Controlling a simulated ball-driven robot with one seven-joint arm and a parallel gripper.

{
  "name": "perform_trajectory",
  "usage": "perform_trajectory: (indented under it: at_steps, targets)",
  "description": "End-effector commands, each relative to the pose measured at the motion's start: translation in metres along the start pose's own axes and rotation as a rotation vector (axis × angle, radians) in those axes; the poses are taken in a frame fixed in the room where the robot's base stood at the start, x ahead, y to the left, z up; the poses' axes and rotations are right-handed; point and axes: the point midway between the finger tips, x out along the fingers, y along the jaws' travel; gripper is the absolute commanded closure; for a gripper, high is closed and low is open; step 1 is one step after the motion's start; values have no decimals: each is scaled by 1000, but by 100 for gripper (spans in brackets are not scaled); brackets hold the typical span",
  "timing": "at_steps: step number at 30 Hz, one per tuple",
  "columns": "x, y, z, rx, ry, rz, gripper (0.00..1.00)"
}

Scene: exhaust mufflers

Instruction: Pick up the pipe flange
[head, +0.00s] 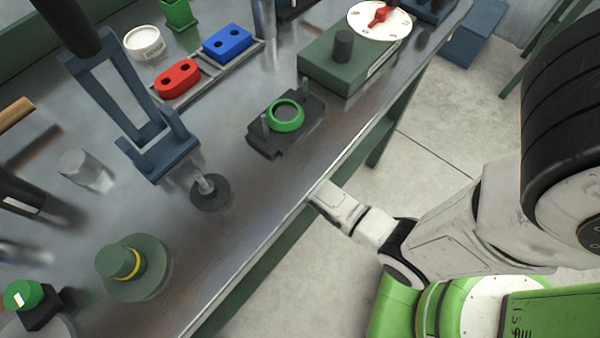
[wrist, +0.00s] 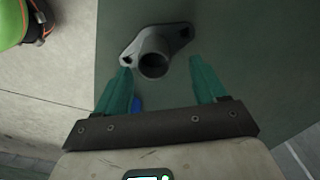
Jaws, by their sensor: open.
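The pipe flange (wrist: 153,48) is grey metal, with a short round tube and a flat two-eared plate with bolt holes. It lies on a dark green surface (wrist: 245,45) in the wrist view, its tube mouth facing the camera. My gripper (wrist: 160,64) is open, with teal fingers spread wide on either side just below the flange in the picture. Nothing is between the fingertips that I can see held, and I cannot tell the remaining distance. In the head view my arm reaches under the bench's front edge, where gripper and flange are hidden.
The metal bench (head: 235,245) carries a dark fixture with a green ring (head: 286,115), a blue toggle clamp (head: 160,150), a green box (head: 345,60) and red (head: 177,78) and blue (head: 227,42) blocks. Its front edge is close above my arm. Pale floor (head: 440,130) is open at right.

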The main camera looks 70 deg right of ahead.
Motion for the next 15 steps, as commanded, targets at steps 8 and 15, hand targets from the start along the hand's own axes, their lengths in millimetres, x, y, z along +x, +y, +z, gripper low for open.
perform_trajectory:
  at_steps: [8, 15]
  targets:
    - [40, 6, 2, -1, -1, 1, 29]
    - [46, 7, 2, 0, 0, 1, 29]
